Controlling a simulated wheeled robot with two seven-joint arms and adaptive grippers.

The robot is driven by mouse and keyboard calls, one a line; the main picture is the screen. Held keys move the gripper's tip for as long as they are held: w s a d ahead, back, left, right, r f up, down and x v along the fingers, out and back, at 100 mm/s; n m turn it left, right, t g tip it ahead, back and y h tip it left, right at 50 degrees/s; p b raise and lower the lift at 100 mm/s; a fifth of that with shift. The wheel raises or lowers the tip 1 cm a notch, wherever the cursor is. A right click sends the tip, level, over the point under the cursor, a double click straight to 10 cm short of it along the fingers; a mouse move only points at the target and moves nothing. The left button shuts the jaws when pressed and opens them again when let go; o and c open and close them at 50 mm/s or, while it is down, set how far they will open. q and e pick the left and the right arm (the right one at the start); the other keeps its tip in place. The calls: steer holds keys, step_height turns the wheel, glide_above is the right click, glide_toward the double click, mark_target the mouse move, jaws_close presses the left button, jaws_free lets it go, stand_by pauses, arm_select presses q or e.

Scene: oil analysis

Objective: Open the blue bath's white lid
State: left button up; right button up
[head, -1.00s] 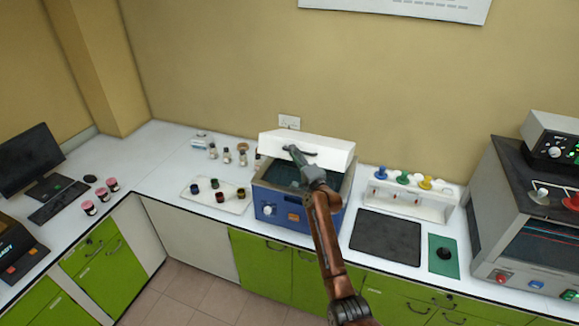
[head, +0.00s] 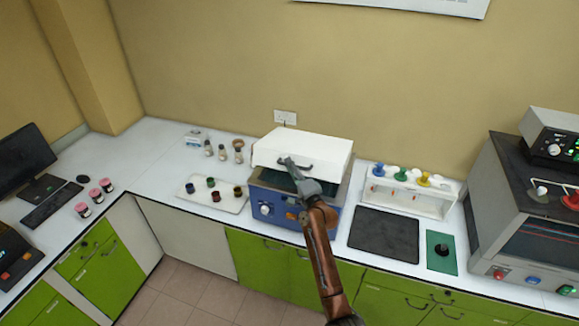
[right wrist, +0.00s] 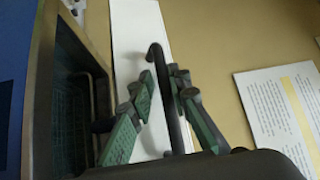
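The blue bath (head: 265,208) stands on the counter in the middle of the head view. Its white lid (head: 315,145) is partly raised and tilted, with a dark gap above the basin. The lid's dark handle (head: 299,164) is on its front face. My right gripper (head: 293,170) is at this handle. In the right wrist view the handle (right wrist: 170,115) runs between the two fingers of my right gripper (right wrist: 164,73). Space shows beside the left finger, so the fingers look open around the handle. The white lid (right wrist: 135,40) is behind them. My left gripper is not in view.
A tray (head: 232,206) of small jars lies left of the bath, with several bottles behind. On the right are a dark mat (head: 385,235), a white rack (head: 405,200) with coloured knobs and a large grey machine (head: 485,195). The wall is close behind.

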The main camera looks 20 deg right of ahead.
steer(key=s+p, duration=0.4)
steer(key=s, duration=0.5)
steer(key=shift+d+r, duration=0.3)
steer(key=shift+d, duration=0.15)
steer(key=shift+w, duration=0.1)
